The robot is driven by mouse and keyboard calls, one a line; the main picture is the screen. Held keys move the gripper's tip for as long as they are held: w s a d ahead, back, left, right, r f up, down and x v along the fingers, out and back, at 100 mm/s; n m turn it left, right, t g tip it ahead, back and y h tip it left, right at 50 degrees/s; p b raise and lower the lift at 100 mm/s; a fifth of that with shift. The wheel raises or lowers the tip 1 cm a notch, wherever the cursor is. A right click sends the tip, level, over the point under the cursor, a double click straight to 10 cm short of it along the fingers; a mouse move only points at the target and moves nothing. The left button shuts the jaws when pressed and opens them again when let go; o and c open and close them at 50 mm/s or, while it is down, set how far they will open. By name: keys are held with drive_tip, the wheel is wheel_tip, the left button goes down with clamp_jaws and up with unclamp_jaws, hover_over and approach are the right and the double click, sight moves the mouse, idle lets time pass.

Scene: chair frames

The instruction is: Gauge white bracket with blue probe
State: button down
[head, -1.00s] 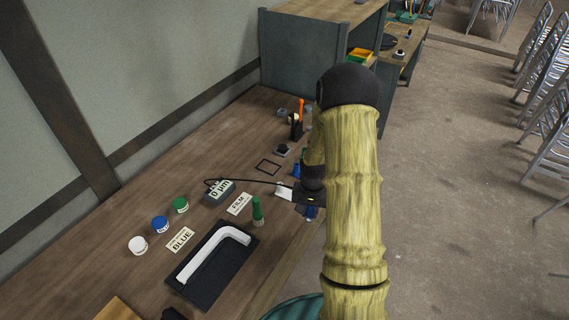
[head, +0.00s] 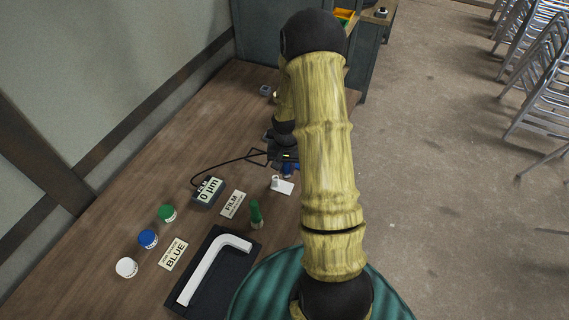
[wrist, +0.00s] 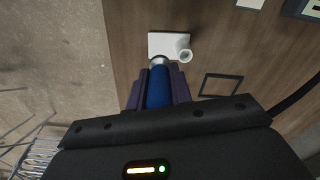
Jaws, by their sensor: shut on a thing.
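The white bracket (head: 206,272), an L-shaped bar with a rounded bend, lies on a black tray (head: 186,309) on the bench. My gripper (wrist: 157,92) is shut on the blue probe (wrist: 159,86), gripping its body between dark fingers. The probe's metal tip points at a white plate with a small round socket (wrist: 167,44); whether they touch I cannot tell. In the head view my arm partly hides the gripper and the blue probe (head: 287,170), just beyond the white plate (head: 283,187). The gauge box (head: 208,191) reads 0 µm.
A green probe (head: 256,214) stands upright beside the tray. White, blue and green pots (head: 148,239) line the left, near a card reading BLUE (head: 173,254) and a FILM card (head: 233,203). A black square outline (wrist: 221,86) and a cable lie on the bench. Stacked chairs stand right.

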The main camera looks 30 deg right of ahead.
sight(287, 176)
wheel_tip(287, 176, down, 5)
drive_tip(key=b, duration=0.3)
drive_tip(key=shift+b, duration=0.4)
drive_tip(key=shift+a+f+b, duration=0.1)
drive_tip(key=shift+f+b, duration=0.25)
drive_tip(key=shift+f, duration=0.1)
drive_tip(key=shift+s, duration=0.1)
drive_tip(key=shift+f, duration=0.2)
drive_tip(key=shift+f+b, duration=0.35)
drive_tip(key=shift+f, duration=0.05)
idle(1.8)
